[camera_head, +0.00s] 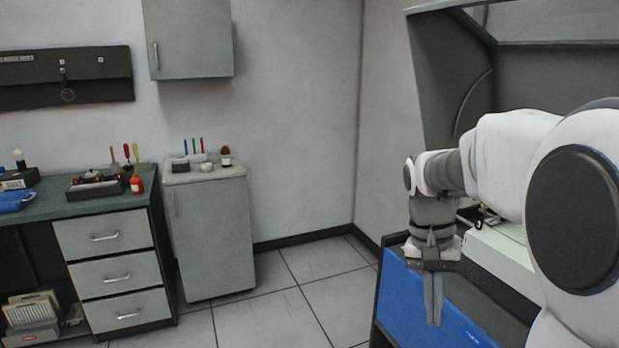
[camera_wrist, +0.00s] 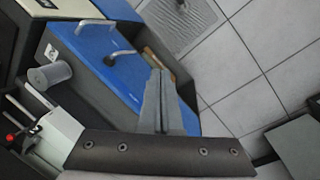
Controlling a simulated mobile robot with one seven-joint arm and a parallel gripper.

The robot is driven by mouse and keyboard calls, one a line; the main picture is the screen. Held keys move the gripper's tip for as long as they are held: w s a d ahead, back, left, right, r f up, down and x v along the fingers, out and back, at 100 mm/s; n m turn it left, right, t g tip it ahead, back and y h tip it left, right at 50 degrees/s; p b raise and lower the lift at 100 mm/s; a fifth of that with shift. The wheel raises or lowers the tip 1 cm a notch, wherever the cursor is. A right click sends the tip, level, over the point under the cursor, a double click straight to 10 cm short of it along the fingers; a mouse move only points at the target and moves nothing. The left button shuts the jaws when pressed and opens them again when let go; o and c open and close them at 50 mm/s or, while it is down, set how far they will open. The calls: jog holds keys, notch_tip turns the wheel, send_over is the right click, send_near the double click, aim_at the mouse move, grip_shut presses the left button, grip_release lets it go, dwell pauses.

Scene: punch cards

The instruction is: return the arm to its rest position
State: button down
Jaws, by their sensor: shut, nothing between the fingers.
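My gripper (camera_head: 434,310) hangs at the end of my arm on the right of the head view, pointing down. Its fingers are together with nothing between them. It is in front of the blue panel (camera_head: 400,298) of a dark-sided machine. In the wrist view, my gripper (camera_wrist: 160,78) also shows its fingers together. They point over the edge of the blue surface (camera_wrist: 95,62), which carries grey curved handles. I cannot tell the gap between the fingertips and the blue surface.
The machine's tall grey hood (camera_head: 450,75) stands behind my arm. A grey cabinet (camera_head: 215,240) and a green-topped desk (camera_head: 75,208) with tools stand at the left. The tiled floor (camera_head: 290,318) between them and the machine is clear.

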jog(key=s+a+r+n+t+p, duration=0.1)
jog(key=s+a+r+n+t, duration=0.1)
jog(key=s, duration=0.5)
jog(key=s+a+r+n+t+y+p, duration=0.1)
jog(key=s+a+r+n+t, duration=0.2)
jog(key=s, duration=0.4)
jog(key=shift+a+t, duration=0.75)
jog(key=shift+t, duration=0.45)
